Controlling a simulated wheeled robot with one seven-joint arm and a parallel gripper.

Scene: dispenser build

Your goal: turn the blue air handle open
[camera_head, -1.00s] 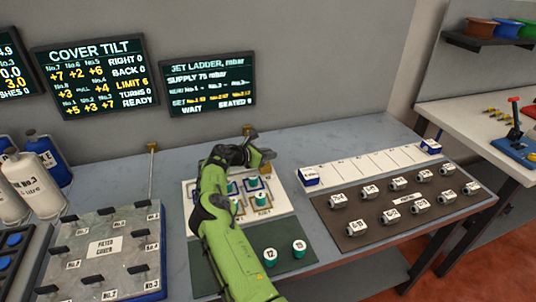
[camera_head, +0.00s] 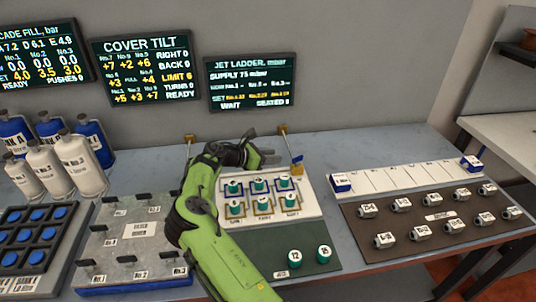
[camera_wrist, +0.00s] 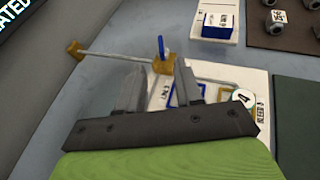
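The blue air handle (camera_head: 297,158) stands upright on a brass-coloured block (camera_head: 297,169) at the right end of a thin metal pipe, behind the white board. In the wrist view the blue handle (camera_wrist: 161,46) and its brass block (camera_wrist: 163,64) lie just beyond the fingertips, roughly in line with the gap between them. My gripper (camera_head: 268,157) is just left of the handle in the head view, pointing right. In the wrist view my gripper (camera_wrist: 158,72) has its two grey fingers apart with nothing held between them. I see no contact with the handle.
The white board (camera_head: 310,205) with several teal knobs lies below and right of my gripper. A grey cover panel (camera_head: 100,250) and bottles (camera_head: 85,170) stand to the left. A brown tray of labelled blocks (camera_head: 460,238) lies to the right. Wall screens (camera_head: 250,82) hang behind.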

